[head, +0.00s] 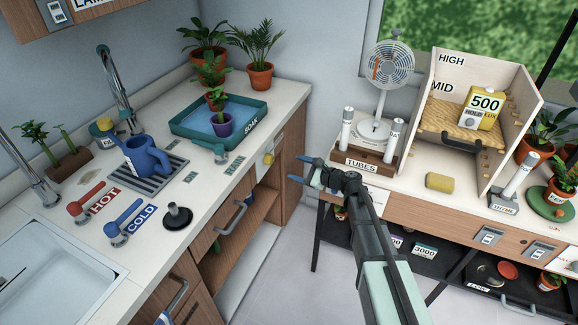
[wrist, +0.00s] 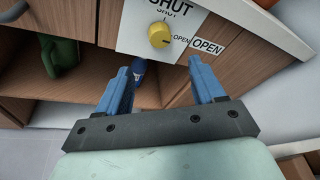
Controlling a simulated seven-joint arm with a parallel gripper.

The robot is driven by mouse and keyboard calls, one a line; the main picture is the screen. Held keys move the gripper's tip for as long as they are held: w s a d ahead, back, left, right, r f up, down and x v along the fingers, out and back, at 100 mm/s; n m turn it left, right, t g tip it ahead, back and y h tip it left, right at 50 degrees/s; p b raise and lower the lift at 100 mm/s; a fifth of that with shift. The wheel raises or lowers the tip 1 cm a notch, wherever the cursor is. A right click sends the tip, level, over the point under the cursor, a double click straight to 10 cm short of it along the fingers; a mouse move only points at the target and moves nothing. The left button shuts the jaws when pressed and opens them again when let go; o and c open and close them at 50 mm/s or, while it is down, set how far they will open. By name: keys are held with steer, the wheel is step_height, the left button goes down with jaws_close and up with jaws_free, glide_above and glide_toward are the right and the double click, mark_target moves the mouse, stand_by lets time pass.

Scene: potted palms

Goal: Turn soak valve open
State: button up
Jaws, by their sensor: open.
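The soak valve is a round yellow knob (head: 268,158) on a pale plate at the counter's front corner, below the tray marked SOAK. In the wrist view the knob (wrist: 159,35) lies ahead of my fingers, with SHUT printed above it and OPEN to its right. I cannot tell clearly which word its mark points to. My gripper (head: 306,172) is open and empty, to the right of the knob in the head view. In the wrist view its two blue fingers (wrist: 161,74) are spread, with the knob above the gap between their tips, apart from them.
The teal soak tray (head: 183,134) with a potted plant stands on the counter above the valve. An open shelf (wrist: 150,93) lies below it, holding a green container (wrist: 62,57) and a blue item. The TUBES rack (head: 362,162) stands on the bench to the right.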

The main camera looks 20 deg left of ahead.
steer(key=shift+v, duration=1.05)
steer(key=shift+n, duration=0.3)
steer(key=s+d+f+n+g+h, duration=0.3)
steer(key=s+d+f+n+h, duration=0.4)
steer(key=s+d+f, duration=0.4)
steer(key=s+d+f+n+g+h, duration=0.2)
steer(key=s+d+f+n+h, duration=0.55)
steer(key=d+f, duration=0.6)
steer(key=s+d+f+g, duration=0.1)
steer(key=s+d+f, duration=0.3)
steer(key=s, duration=0.5)
steer(key=s+d+f+m+g, duration=0.1)
steer(key=s+d+f, duration=0.3)
steer(key=s+d, duration=0.5)
steer(key=s+d+f+g, duration=0.3)
steer(key=s+d+f, duration=0.2)
steer(key=s+d, duration=0.2)
steer(key=shift+s+d, duration=0.15)
steer(key=shift+s, duration=1)
